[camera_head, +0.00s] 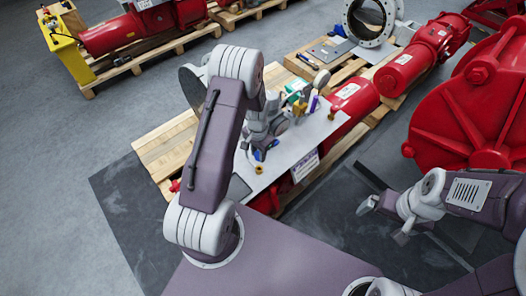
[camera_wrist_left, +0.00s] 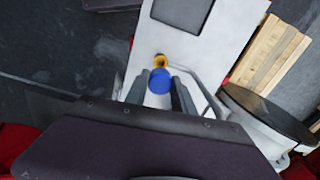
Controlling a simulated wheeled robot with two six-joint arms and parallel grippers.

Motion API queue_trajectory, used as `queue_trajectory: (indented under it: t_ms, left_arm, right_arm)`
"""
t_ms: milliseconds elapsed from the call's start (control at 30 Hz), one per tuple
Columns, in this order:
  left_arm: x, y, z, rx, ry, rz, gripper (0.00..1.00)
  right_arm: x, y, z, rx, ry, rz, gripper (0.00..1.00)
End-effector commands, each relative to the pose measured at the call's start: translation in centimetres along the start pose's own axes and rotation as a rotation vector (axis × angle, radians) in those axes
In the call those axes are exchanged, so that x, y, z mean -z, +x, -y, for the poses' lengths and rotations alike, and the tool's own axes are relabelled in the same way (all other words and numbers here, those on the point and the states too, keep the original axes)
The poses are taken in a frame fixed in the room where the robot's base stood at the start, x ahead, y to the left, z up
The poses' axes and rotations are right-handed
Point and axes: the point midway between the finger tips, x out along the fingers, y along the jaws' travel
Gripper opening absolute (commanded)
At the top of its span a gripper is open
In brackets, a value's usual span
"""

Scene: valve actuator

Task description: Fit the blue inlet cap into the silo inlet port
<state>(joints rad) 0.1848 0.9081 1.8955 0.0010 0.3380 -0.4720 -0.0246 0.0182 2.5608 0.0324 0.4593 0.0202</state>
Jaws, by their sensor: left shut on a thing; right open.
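My left gripper (camera_head: 264,148) is over the grey-white panel (camera_head: 308,150). In the left wrist view its fingers (camera_wrist_left: 159,92) are shut on the round blue cap (camera_wrist_left: 160,82). In the head view the blue cap (camera_head: 262,154) shows only in part under the gripper. A small brass-yellow fitting (camera_head: 258,170) stands on the panel just in front of the cap. It also shows right beside the cap in the left wrist view (camera_wrist_left: 160,60). I cannot tell whether the two touch, nor which fitting is the silo inlet port. My right gripper (camera_head: 384,219) is open and empty at the right.
Purple and yellow fittings (camera_head: 313,103) stand on the panel behind the left gripper. A second brass fitting (camera_head: 332,114) is at its far right. Red cylinders (camera_head: 354,98) and a large red housing (camera_head: 470,110) lie right of the panel. A wooden pallet (camera_head: 164,146) supports it.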

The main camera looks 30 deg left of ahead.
Motion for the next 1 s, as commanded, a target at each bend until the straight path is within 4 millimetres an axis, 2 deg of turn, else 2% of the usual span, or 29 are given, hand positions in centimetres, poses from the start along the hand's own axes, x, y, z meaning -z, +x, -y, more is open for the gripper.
queue_trajectory:
  t_ms: [233,467,800,1000]
  left_arm:
    - [-0.1,0.0,0.0,0.000,0.001,0.000,0.00]
    - [-0.1,1.9,0.0,0.000,0.001,0.001,0.00]
    - [-0.1,5.6,0.0,0.000,0.001,0.000,0.00]
    - [-0.1,5.8,0.0,0.000,0.001,0.000,0.00]
  right_arm:
    - [0.1,-0.1,0.0,0.000,0.000,-0.001,1.00]
    - [-0.1,1.4,0.0,0.000,0.000,0.000,1.00]
    - [-0.4,4.2,-0.1,0.000,0.000,0.000,1.00]
    - [-0.4,4.4,-0.1,0.000,0.000,0.000,1.00]
